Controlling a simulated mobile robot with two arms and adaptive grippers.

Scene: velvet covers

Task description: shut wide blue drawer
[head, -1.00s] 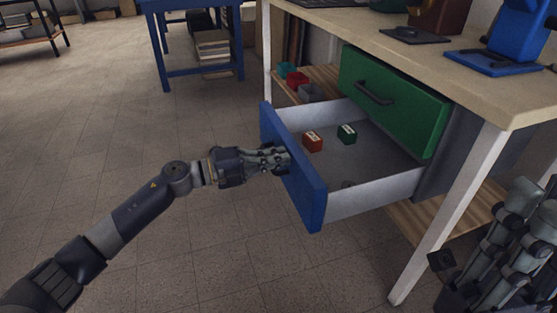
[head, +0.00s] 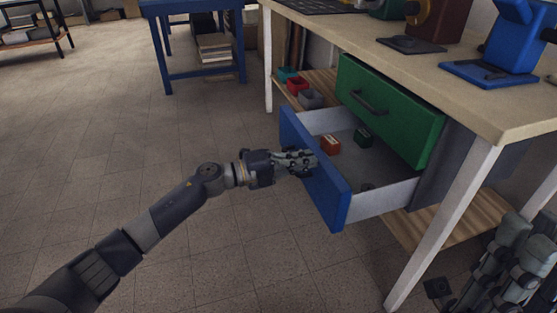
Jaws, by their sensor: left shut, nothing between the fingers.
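The wide blue drawer (head: 338,201) stands pulled out below a green drawer (head: 388,108) under the workbench. Its blue front faces left, and its grey inside holds a red box (head: 330,145) and a dark green box (head: 363,138). A small dark round thing lies near its right wall. My left gripper (head: 312,162) is shut and empty, with its fingertips at the outer face of the blue front, seemingly touching it. My right gripper is at the lower right edge, partly cut off; its fingertips cannot be made out.
The workbench top (head: 455,95) carries a blue device (head: 500,50) and other items. A white bench leg (head: 443,228) stands to the right of the drawer. Small bins (head: 298,85) sit on a lower shelf behind. A blue table (head: 200,50) stands farther back.

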